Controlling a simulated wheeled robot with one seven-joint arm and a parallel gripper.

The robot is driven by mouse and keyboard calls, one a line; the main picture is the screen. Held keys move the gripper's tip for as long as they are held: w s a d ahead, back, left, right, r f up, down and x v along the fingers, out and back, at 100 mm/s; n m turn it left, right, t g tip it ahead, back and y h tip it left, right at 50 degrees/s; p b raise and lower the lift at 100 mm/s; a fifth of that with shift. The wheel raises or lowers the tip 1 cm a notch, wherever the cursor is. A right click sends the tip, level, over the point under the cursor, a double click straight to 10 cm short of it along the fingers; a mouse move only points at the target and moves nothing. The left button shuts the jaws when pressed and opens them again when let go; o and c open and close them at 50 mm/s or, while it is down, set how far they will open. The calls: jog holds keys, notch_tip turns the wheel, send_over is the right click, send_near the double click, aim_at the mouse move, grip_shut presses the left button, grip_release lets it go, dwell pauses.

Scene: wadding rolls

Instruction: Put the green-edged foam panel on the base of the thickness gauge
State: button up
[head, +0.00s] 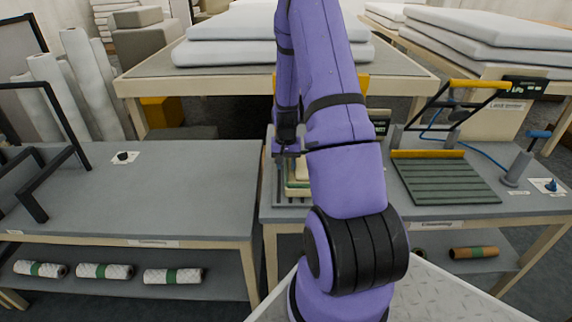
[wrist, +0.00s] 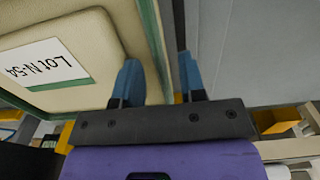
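In the wrist view a cream foam panel (wrist: 85,55) with green edging and a "Lot N-54" label fills the left side. My gripper (wrist: 160,78) has two blue fingertips spread apart. One fingertip overlaps the panel's face and the other is beyond its green edge, with a gap visible; firm contact does not show. In the head view my gripper (head: 288,143) points down over cream, green-edged pieces (head: 297,180) at the left of the right-hand bench, partly hidden by my arm. A dark device with a small display (head: 381,116) shows behind my arm; I cannot tell whether it is the thickness gauge.
A ribbed dark plate (head: 443,180) with a yellow bar and a black-and-yellow frame (head: 480,84) occupy the bench's right. The left bench (head: 160,195) is mostly clear, with a black frame at its left edge. White rolls (head: 90,85) stand behind it.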

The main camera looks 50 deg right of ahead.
notch_tip(320, 180, up, 12)
jog(key=s+a+r+n+t, duration=0.25)
jog(key=a+r+n, duration=0.25)
jog(key=a+r, duration=1.3)
jog(key=s+a+r+n+t, duration=0.1)
jog(key=s+a+r+n, duration=0.1)
jog(key=s+a+r, duration=0.2)
jog(key=s+a+r+n+t, duration=0.1)
jog(key=s+a+r+n, duration=0.2)
jog(key=s+a, duration=0.6)
jog(key=s+r, duration=0.1)
jog(key=s, duration=0.2)
jog(key=shift+r+t, duration=0.15)
jog(key=shift+t, duration=0.2)
jog(key=shift+s+d, duration=0.1)
